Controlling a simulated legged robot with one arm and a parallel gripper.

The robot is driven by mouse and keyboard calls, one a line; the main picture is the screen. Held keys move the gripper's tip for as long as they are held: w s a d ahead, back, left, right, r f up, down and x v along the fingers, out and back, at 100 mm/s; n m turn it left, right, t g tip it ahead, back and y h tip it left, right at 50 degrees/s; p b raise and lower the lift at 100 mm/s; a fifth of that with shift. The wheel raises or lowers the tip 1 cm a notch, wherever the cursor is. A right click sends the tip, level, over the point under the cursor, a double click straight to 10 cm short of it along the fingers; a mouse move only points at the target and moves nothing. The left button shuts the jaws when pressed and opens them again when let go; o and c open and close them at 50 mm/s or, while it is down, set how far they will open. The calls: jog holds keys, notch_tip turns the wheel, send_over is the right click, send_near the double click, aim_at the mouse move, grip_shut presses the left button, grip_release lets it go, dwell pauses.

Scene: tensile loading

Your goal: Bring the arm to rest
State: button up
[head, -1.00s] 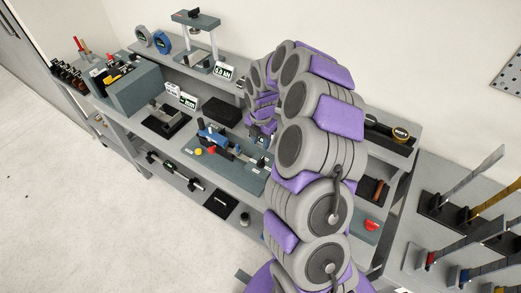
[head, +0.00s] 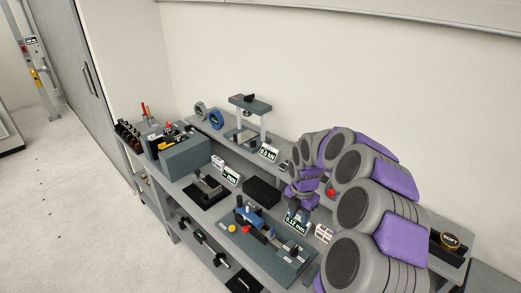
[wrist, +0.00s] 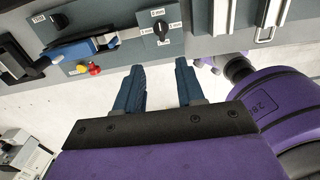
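My arm, with grey joints and purple covers, reaches in from the lower right of the head view and bends down over the shelved bench (head: 168,186). In the wrist view my gripper (wrist: 160,76) has its two dark blue fingers apart, with nothing visible between them. The fingertips lie just below the edge of a grey panel (wrist: 120,62) in the picture, with pale floor showing around the fingers. In the head view my gripper (head: 297,213) hangs near a small digital readout; its fingers are too small to judge there.
A blue-handled fixture (head: 250,217) sits on a grey plate beside my gripper. The wrist view shows a black knob (wrist: 161,28) and red and yellow buttons. Open floor lies left.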

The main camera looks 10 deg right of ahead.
jog(key=s+a+r+m+b, duration=0.2)
jog(key=s+a+r+m, duration=0.25)
jog(key=s, duration=0.35)
jog(key=s+a+r+m+b, duration=0.2)
jog(key=s+a+r+m, duration=0.1)
jog(key=s+a+m, duration=0.4)
jog(key=s+f+m+g+b, duration=0.1)
jog(key=s+f+m+b, duration=0.1)
jog(key=s+m, duration=1.1)
jog(key=s+b, duration=0.1)
jog(key=s, duration=0.8)
jog(key=shift+s+f+g, duration=0.25)
jog(key=shift+f+g, duration=0.15)
jog(key=shift+c, duration=0.2)
